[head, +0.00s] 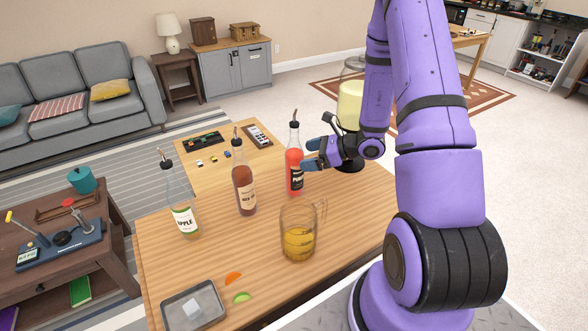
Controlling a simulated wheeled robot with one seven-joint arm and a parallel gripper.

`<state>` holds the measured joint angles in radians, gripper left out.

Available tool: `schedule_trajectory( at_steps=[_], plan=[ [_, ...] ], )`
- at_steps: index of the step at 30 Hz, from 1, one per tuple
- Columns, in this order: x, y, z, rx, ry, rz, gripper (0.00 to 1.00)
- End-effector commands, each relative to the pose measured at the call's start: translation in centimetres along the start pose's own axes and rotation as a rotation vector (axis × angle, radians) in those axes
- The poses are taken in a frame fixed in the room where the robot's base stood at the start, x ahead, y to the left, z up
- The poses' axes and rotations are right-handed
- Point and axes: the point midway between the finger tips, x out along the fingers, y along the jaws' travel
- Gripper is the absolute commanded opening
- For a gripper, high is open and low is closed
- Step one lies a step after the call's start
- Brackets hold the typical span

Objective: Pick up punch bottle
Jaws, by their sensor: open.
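The punch bottle (294,168) stands upright on the wooden table (262,273). It holds red liquid and has a dark label reading "PUN" and a dark pourer on top. My gripper (308,155) is at the bottle's right side, with its blue fingertips close to the bottle's body. The jaws are open. I cannot tell whether the fingertips touch the bottle or whether one passes behind it.
A brown-red bottle (244,188) and a clear apple bottle (181,208) stand to the left. A glass mug (298,238) with amber liquid stands in front. A dispenser (350,105) with pale yellow liquid is behind my gripper. A metal tray (170,311) lies at front left.

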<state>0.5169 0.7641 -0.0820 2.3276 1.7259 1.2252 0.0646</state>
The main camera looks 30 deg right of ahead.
Motion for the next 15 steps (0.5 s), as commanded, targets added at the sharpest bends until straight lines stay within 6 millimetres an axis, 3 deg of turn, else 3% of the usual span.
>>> schedule_trajectory(
  at_steps=[9,15],
  plan=[
    [3.9,0.4,0.1,-0.001,-0.001,0.003,0.93],
    [5.2,0.3,0.1,0.000,0.000,0.001,0.93]
  ],
)
